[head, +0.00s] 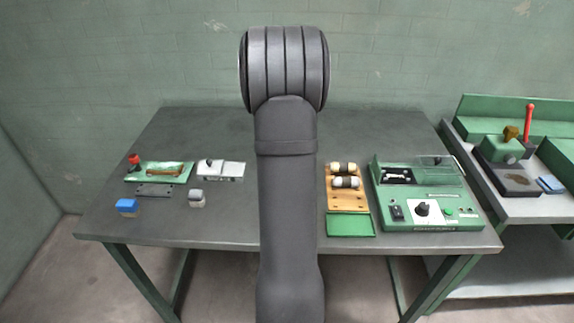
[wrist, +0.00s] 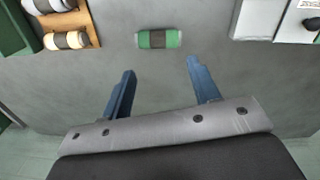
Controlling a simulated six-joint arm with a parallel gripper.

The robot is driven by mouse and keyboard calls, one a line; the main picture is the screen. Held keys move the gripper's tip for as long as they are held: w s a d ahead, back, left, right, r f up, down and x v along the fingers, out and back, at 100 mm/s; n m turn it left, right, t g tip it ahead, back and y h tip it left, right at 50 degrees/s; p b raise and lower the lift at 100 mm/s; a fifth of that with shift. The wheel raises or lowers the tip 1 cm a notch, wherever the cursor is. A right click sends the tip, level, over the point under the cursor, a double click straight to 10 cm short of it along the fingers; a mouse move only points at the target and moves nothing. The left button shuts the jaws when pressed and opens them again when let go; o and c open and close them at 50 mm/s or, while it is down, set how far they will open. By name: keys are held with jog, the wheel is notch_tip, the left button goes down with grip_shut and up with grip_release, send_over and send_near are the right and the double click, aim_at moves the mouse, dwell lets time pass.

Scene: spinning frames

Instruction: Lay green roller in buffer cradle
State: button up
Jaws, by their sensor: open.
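The green roller (wrist: 158,39), with green ends and a dark middle band, lies on the grey table in the wrist view. My gripper (wrist: 160,66) is open and empty, its two blue fingers apart and pointing toward the roller without reaching around it. In the head view my arm hides both the roller and the gripper. A wooden rack (head: 348,202) holds two cream-and-dark rollers (head: 344,175); part of it shows at the left of the wrist view (wrist: 87,16). I cannot tell which fixture is the buffer cradle.
A green control box (head: 425,212) and a green mat (head: 350,225) are to the right. Table around the roller is clear.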

jog(key=a+r+n+h, duration=0.35)
jog(key=a+n, duration=0.35)
jog(key=n, duration=0.9)
jog(key=shift+h, duration=0.35)
jog(key=x, duration=1.2)
jog(key=shift+w+a, duration=0.1)
jog(key=shift+a, duration=0.05)
jog(key=x, duration=0.5)
jog(key=shift+w+d, duration=0.2)
jog(key=shift+d, duration=0.2)
grip_shut()
